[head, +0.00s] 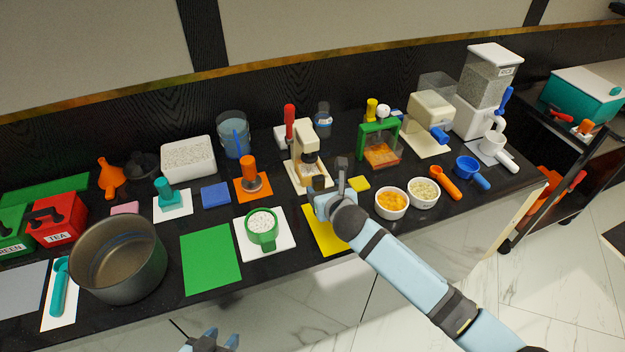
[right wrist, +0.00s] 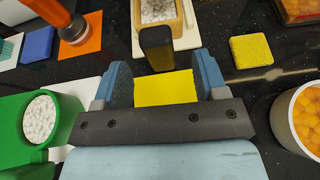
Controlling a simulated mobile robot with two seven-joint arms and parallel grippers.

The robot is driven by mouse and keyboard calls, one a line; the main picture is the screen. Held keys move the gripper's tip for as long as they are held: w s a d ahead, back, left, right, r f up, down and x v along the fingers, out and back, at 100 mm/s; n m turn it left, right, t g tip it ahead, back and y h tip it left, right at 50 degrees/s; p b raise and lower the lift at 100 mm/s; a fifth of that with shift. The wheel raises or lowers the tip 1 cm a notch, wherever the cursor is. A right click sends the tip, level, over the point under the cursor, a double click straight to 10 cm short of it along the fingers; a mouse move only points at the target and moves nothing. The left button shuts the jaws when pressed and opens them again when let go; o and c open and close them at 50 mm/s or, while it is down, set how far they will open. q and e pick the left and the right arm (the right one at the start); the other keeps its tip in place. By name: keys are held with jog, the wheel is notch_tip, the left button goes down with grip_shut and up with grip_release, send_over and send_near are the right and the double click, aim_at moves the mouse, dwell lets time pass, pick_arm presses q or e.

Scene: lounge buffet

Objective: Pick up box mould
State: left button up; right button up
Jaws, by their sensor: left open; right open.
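A tan box with white grains (right wrist: 158,12), which looks like the box mould, lies at the top of the right wrist view. A dark handle with a brownish face (right wrist: 155,50) points from it towards me. In the head view the cream stand (head: 300,160) is there, and my arm partly hides the area in front. My right gripper (head: 325,205) is open over the yellow mat (head: 320,240). In the right wrist view its fingertips (right wrist: 166,80) lie either side of the handle's near end, with gaps. My left gripper (head: 210,343) is open and empty at the bottom edge.
A green scoop of white grains (head: 262,231) stands left of my right gripper. White bowls (head: 391,204) and a yellow sponge-like block (head: 359,184) are to its right. A large pot (head: 118,262) and a bare green mat (head: 211,258) lie farther left.

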aim_at(320, 181)
jog(key=shift+b+x, duration=0.35)
jog(key=shift+x, duration=2.75)
jog(key=shift+a, duration=0.1)
jog(key=c, duration=1.2)
jog(key=shift+r, duration=0.1)
jog(key=shift+r, duration=0.5)
jog(key=shift+s+r, duration=0.15)
jog(key=shift+r, duration=0.1)
jog(key=s+d, duration=0.2)
jog(key=s, duration=0.3)
jog(key=s+d, duration=0.1)
jog(key=s, duration=0.5)
jog(key=s+d+p, duration=0.1)
jog(key=s+d, duration=0.1)
jog(key=s, duration=0.3)
jog(key=shift+s+d, duration=0.35)
jog(key=shift+s, duration=0.05)
